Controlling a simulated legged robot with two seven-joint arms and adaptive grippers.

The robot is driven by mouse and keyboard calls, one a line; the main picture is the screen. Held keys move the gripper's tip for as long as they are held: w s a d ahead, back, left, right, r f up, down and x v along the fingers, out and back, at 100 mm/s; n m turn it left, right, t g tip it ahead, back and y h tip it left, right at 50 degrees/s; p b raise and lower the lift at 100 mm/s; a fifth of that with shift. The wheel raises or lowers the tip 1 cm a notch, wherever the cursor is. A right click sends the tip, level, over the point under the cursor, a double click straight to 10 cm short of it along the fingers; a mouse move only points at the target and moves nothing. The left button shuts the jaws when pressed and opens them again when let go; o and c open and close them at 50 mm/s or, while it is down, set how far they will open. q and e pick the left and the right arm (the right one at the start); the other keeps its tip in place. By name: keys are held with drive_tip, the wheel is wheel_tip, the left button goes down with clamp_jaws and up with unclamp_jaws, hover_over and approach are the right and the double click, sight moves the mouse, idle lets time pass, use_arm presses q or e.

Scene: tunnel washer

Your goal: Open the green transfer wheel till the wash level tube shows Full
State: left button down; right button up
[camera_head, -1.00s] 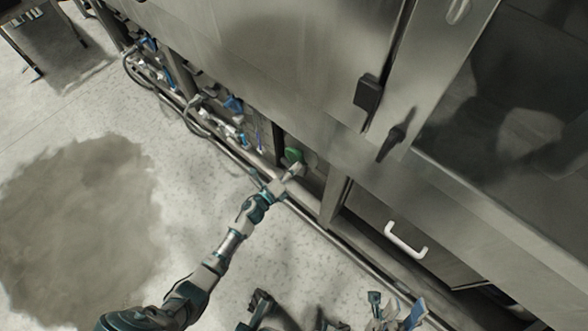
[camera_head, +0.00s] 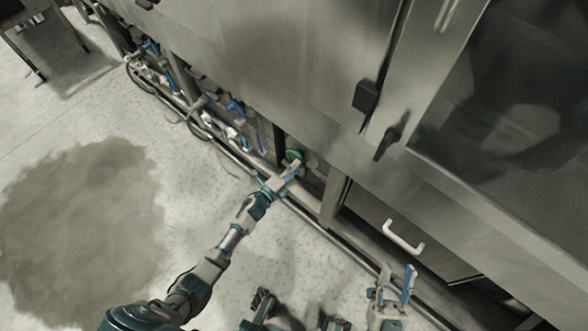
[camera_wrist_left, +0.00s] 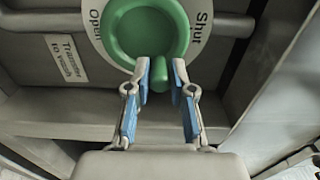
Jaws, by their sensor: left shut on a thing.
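The green transfer wheel (camera_head: 294,156) is low on the steel machine front. In the left wrist view the wheel (camera_wrist_left: 150,30) sits before a pale round plate marked "Open" at left and "Shut" at right. My left gripper (camera_head: 293,170) reaches it from below. In the wrist view its blue-padded fingers (camera_wrist_left: 160,72) stand either side of the wheel's short green grip at the lower rim, shut on it. My right gripper (camera_head: 396,280) is at the lower right, away from the wheel, its two fingers apart and empty. I cannot make out the wash level tube.
A label "Transfer to wash" (camera_wrist_left: 66,58) is left of the wheel. Several blue-handled valves (camera_head: 236,108) and pipes run along the machine's base. A white door handle (camera_head: 404,238) is to the right.

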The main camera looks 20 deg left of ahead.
sight(295, 155)
use_arm(q)
drive_tip(key=n, duration=0.1)
drive_tip(key=r+n+p, duration=0.1)
drive_tip(key=a+n, duration=0.1)
drive_tip(key=shift+w+r, duration=0.3)
drive_tip(key=shift+r, duration=0.05)
drive_tip(key=shift+w+a+r+n+p, duration=0.15)
drive_tip(key=shift+n+p, duration=0.4)
drive_tip(key=shift+n, duration=0.55)
drive_tip(key=n, duration=0.3)
drive_tip(key=shift+a+p, duration=0.4)
drive_tip(key=shift+w+a+n, duration=0.1)
drive_tip(key=shift+a+n, duration=0.1)
drive_tip(key=shift+n, duration=0.5)
drive_tip(key=shift+w+a+n, duration=0.1)
drive_tip(key=shift+a+n, duration=0.05)
drive_tip(key=shift+n, duration=0.55)
use_arm(e)
drive_tip(key=w+f+n+g, duration=0.1)
drive_tip(key=w+f+g, duration=0.3)
drive_tip(key=f+g, duration=0.2)
drive_tip(key=shift+a+f+g+h, duration=0.2)
drive_tip(key=shift+f+g+h, duration=0.1)
drive_tip(key=shift+f+g, duration=0.1)
drive_tip(key=shift+w+f, duration=0.1)
use_arm(q)
drive_tip(key=c, duration=1)
unclamp_jaws()
drive_tip(key=shift+s+f, duration=0.1)
drive_tip(key=shift+f, duration=0.15)
